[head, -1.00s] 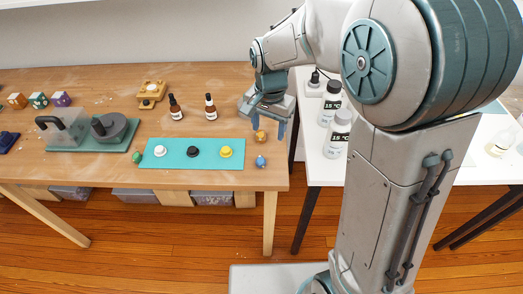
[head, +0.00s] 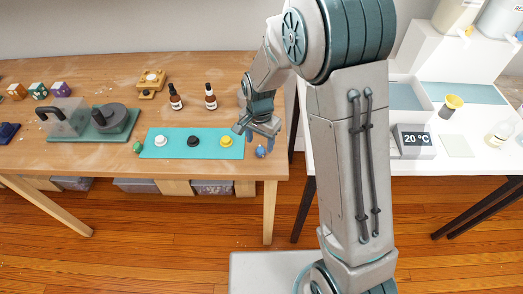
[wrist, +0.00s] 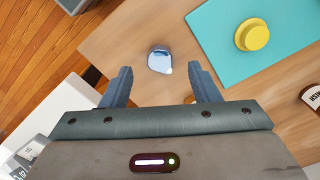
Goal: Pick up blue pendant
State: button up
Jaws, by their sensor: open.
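The blue pendant (head: 261,151) lies on the wooden table near its right front corner, just right of the teal mat. In the wrist view the small pale-blue pendant (wrist: 160,61) lies on bare wood ahead of my gripper and between the lines of its fingers. My gripper (head: 262,134) is above the table's right end, close to the pendant in the head view. In the wrist view my gripper (wrist: 163,80) is open and empty, with its two blue fingers apart on either side. The gap in height between fingers and pendant is hard to judge.
A teal mat (head: 170,152) holds white, black and yellow (head: 226,141) round pieces. Two dropper bottles (head: 210,97) stand behind it. A green pendant (head: 137,147) lies at the mat's left. The table's right edge is close to the pendant, and a white table stands beyond it.

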aim_at(261, 150)
jog(key=shift+w+d+f, duration=0.15)
jog(key=shift+f, duration=1.8)
jog(key=c, duration=1.1)
jog(key=shift+o, duration=0.2)
jog(key=shift+r, duration=0.1)
